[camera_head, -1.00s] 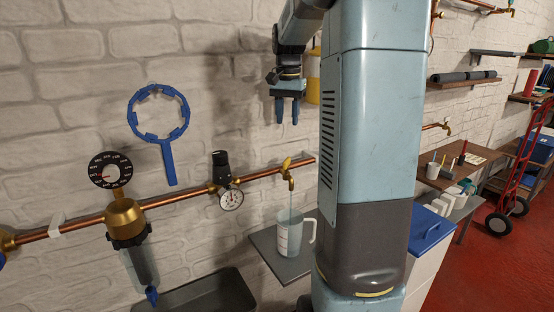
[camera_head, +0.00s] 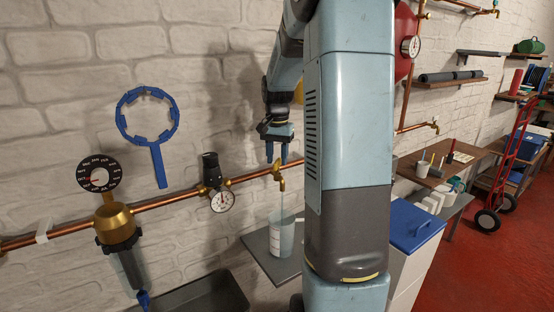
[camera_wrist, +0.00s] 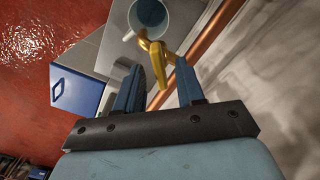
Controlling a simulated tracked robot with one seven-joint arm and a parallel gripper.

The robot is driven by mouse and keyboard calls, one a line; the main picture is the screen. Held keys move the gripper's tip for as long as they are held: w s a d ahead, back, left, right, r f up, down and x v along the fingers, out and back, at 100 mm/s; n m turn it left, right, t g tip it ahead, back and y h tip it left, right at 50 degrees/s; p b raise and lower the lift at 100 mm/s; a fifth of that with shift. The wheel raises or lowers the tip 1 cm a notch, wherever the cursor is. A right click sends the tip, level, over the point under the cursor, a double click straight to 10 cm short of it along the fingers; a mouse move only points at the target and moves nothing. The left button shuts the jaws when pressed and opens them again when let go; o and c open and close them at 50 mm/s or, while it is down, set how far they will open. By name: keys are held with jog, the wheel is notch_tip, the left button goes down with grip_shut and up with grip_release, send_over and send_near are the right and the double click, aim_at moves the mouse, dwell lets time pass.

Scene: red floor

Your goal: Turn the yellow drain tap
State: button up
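In the wrist view, the fingers of my gripper (camera_wrist: 160,67) stand either side of the yellow tap's handle (camera_wrist: 154,70). A gap shows at the left finger; contact at the right finger is unclear. The jug (camera_wrist: 133,33) shows beyond the tap with bluish water inside.
The copper pipe (camera_head: 160,206) runs along the white brick wall with a gauge (camera_head: 221,201) left of the tap. A blue ring wrench (camera_head: 158,165) hangs above a filter housing (camera_head: 118,226). The jug stands on a grey shelf (camera_head: 262,254). A blue-lidded box (camera_head: 414,228) stands right.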

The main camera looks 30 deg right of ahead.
jog(key=shift+f, duration=0.45)
grip_shut()
